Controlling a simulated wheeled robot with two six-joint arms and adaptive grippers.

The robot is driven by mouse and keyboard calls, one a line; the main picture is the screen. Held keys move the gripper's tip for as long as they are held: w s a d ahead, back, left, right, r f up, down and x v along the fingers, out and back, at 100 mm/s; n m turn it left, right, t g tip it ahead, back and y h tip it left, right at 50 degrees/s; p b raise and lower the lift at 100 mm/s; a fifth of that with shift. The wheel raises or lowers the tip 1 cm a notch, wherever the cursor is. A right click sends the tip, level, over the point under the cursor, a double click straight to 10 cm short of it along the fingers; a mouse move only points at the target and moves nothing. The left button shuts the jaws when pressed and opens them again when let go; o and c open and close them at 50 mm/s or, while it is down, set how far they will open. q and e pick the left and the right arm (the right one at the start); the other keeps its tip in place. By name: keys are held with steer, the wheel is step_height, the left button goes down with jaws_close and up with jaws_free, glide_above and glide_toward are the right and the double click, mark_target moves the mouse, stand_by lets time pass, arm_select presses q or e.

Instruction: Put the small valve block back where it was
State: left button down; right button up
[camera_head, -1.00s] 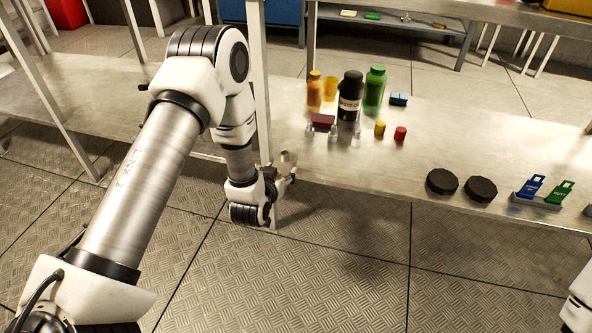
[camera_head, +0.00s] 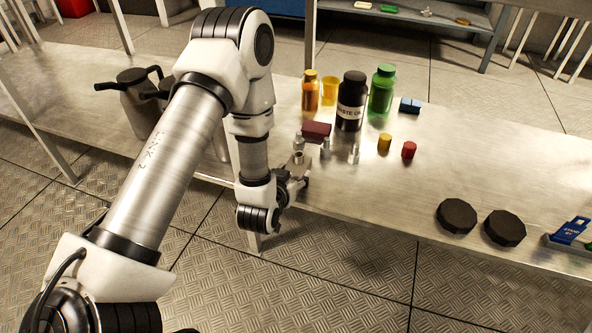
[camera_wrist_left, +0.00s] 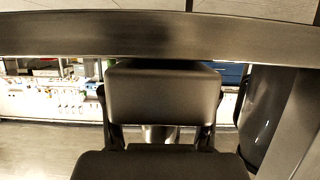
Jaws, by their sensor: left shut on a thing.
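The small valve block (camera_head: 298,159) is a pale metal piece held at my left gripper (camera_head: 297,177), at the front edge of the metal bench (camera_head: 450,178). The gripper is shut on it, and the fingers and arm hide part of it. In the left wrist view the dark gripper parts (camera_wrist_left: 162,95) fill the middle, and a shiny metal piece (camera_wrist_left: 160,133) shows partly below them. Whether the block touches the bench cannot be told. My right gripper is out of view.
Near the gripper stand small metal fittings (camera_head: 353,153) and a dark red block (camera_head: 316,129). Behind are an orange bottle (camera_head: 310,93), a black bottle (camera_head: 350,103) and a green bottle (camera_head: 382,91). Black knobs (camera_head: 457,216) lie front right. Dark-handled cans (camera_head: 139,105) stand left.

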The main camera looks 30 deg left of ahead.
arm_select(q)
steer(key=shift+w+f, duration=0.1)
steer(key=shift+r, duration=0.2)
steer(key=shift+f, duration=0.15)
steer(key=shift+c, duration=1.6)
jaws_free()
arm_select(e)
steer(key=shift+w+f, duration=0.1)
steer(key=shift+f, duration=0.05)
